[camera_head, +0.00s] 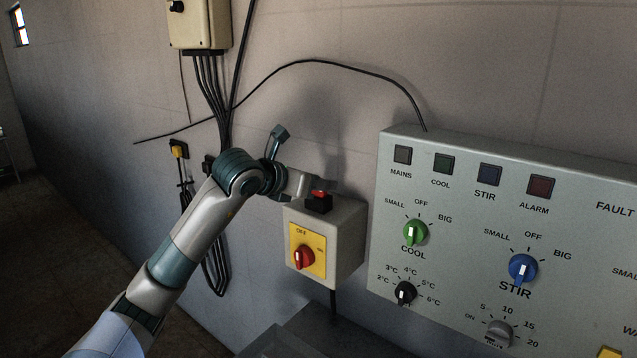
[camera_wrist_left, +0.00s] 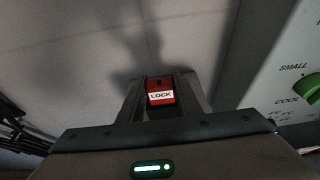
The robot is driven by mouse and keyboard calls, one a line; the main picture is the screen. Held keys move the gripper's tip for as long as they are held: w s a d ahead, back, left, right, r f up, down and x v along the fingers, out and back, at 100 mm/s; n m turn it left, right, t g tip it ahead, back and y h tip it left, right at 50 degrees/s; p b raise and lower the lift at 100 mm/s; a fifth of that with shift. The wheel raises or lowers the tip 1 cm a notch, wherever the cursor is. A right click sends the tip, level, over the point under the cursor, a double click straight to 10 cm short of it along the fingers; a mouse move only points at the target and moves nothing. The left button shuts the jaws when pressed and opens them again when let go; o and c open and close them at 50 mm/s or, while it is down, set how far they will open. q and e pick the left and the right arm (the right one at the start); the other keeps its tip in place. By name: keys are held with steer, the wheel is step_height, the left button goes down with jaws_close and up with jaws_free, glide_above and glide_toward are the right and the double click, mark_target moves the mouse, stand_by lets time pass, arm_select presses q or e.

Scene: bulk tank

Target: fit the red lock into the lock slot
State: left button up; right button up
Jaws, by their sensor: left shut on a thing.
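The red lock (camera_head: 319,194) shows as a small red patch just above the top of the grey switch box (camera_head: 346,238). In the left wrist view the lock (camera_wrist_left: 160,92), with a white LOCK label, sits between the two dark fingers of my left gripper (camera_wrist_left: 160,98). The left gripper (camera_head: 314,192) is shut on it. A black piece (camera_head: 319,205) is right below the red patch at the box top; I cannot tell whether it is a finger or a holder. The box has a yellow plate (camera_head: 316,238) and a red knob (camera_head: 303,257) near OFF. I cannot make out the lock slot. My right gripper is not in view.
A large control panel (camera_head: 460,200) with lamps and knobs stands close to the right of the box. Black cables (camera_head: 215,110) run down the wall behind my arm from a beige box (camera_head: 199,24). A dark surface (camera_head: 310,335) lies below the switch box.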

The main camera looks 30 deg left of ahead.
arm_select(q)
steer(key=o, duration=1.1)
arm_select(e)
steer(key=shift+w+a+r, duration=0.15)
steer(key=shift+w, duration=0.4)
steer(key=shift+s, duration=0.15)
arm_select(q)
steer(key=b+v, duration=0.1)
steer(key=v, duration=0.1)
steer(key=shift+s, duration=0.3)
steer(key=shift+s+a+r, duration=0.1)
steer(key=shift+s+r, duration=0.2)
steer(key=shift+s, duration=0.35)
steer(key=shift+b+v, duration=1.15)
steer(key=shift+v, duration=2.85)
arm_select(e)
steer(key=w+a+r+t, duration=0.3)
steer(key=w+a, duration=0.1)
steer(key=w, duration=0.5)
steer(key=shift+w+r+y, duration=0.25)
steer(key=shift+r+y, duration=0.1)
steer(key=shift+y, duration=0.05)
arm_select(q)
steer(key=shift+r, duration=0.1)
